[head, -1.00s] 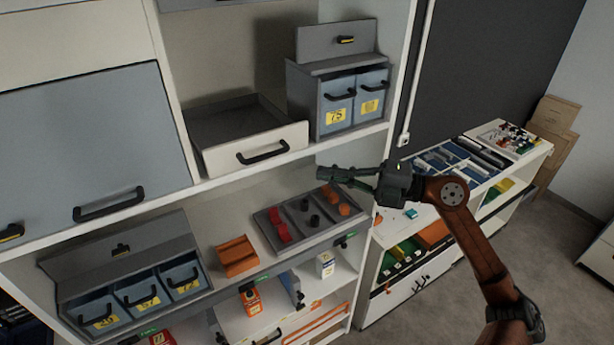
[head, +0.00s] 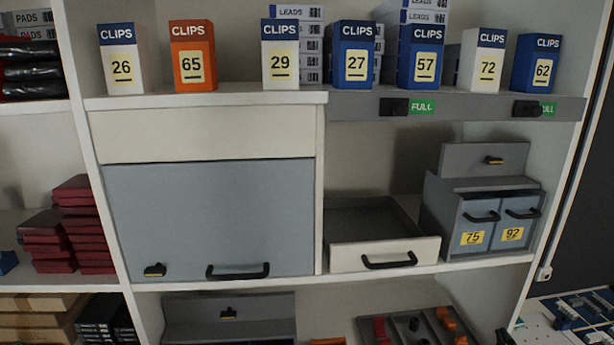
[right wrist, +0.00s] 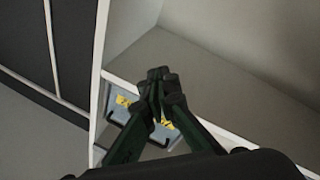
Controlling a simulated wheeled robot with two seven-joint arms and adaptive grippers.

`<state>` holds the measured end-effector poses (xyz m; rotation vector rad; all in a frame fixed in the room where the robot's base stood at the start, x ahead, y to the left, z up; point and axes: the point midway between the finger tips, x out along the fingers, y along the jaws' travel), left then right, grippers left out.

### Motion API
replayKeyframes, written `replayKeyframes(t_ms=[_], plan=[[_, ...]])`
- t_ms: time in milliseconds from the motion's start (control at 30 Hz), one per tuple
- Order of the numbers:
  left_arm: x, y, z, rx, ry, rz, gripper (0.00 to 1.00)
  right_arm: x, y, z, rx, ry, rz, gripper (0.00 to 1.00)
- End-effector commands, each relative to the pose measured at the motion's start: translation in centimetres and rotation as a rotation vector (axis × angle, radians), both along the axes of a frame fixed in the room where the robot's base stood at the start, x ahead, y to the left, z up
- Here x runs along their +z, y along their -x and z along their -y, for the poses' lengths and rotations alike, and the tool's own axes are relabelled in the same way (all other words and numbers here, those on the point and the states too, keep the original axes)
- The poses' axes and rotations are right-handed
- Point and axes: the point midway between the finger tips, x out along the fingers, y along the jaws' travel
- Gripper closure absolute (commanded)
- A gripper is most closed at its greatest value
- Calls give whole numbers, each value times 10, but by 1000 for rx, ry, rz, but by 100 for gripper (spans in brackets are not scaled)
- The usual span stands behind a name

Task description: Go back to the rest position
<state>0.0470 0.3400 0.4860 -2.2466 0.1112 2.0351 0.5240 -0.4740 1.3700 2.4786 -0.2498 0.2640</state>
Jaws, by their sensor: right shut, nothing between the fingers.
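My right gripper (right wrist: 158,78) shows in the right wrist view with its dark fingertips together and nothing between them. It is in front of a white shelf unit, with a small blue bin (right wrist: 120,110) with yellow labels partly hidden behind the fingers. In the head view only a small dark piece of my right gripper (head: 504,337) shows at the bottom edge, right of the tray of red, black and orange pieces. My left gripper is not in view.
The tall white shelf unit (head: 322,190) fills the head view. A white-fronted drawer (head: 385,255) stands pulled open beside a grey unit with blue bins (head: 485,225). CLIPS boxes (head: 193,55) line the upper shelf. A low white unit (head: 540,315) is at the lower right.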

Motion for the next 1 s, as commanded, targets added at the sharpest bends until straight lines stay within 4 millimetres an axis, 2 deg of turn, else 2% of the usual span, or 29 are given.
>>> replayKeyframes(t_ms=[33,133,233,400,500,600,700,1000], plan=[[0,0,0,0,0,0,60,-35,7,9,-56,-70,-74,100],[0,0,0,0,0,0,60,-104,26,23,-162,-183,-236,100],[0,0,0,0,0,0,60,-171,52,24,-243,-282,-410,100],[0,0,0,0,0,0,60,-276,113,-1,-326,-422,-722,100],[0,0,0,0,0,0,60,-320,149,-23,-344,-480,-885,100],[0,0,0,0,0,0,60,-350,179,-45,-345,-521,-1015,100],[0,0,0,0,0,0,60,-371,205,-65,-339,-552,-1121,100],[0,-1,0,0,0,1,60,-408,274,-123,-286,-621,-1389,100]])
